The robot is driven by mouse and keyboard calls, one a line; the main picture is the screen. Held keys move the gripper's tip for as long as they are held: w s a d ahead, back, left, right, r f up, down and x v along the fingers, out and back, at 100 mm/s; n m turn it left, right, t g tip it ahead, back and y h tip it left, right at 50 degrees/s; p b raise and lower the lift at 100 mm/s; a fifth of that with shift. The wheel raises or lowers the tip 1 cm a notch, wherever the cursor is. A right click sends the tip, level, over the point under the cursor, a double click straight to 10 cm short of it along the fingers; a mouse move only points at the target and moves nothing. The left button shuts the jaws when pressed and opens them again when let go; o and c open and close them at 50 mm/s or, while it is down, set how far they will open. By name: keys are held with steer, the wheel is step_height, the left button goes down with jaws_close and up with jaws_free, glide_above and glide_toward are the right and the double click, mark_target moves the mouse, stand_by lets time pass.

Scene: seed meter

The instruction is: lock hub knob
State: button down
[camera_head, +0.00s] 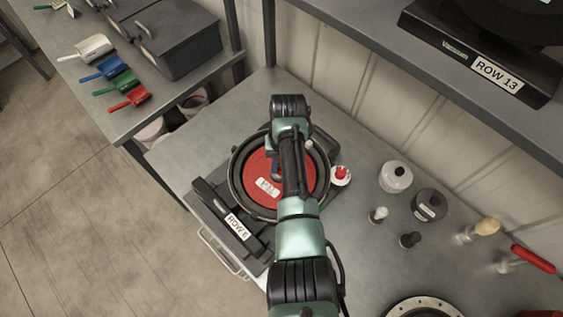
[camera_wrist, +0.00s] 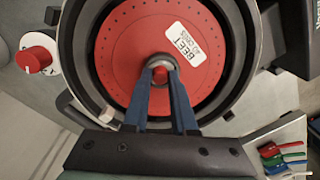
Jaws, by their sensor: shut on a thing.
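The seed meter (camera_head: 235,170) is a round black housing with a red seed disc (camera_head: 258,172) inside; it also shows in the wrist view (camera_wrist: 245,95). The disc (camera_wrist: 125,45) carries a white label reading BEET. In the head view my arm hides the knob and most of the gripper.
A red-and-white dial (camera_head: 341,175) stands beside the meter. A ROW 6 plate (camera_head: 236,226) lies at its front left. Jars (camera_head: 396,176) and small-handled tools (camera_head: 485,228) stand on the bench to the right. Coloured scoops (camera_head: 115,82) and dark bins (camera_head: 175,40) occupy the left bench.

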steer(key=shift+r+m, duration=0.1)
steer(key=shift+m, duration=1.2)
steer(key=shift+w, duration=0.1)
steer(key=c, duration=0.7)
jaws_free()
steer(key=r, duration=0.4)
steer(key=r+b, duration=0.1)
steer(key=r, duration=0.3)
steer(key=r+b, duration=0.1)
steer(key=r, duration=0.4)
steer(key=shift+d, duration=0.3)
steer(key=shift+f, duration=0.1)
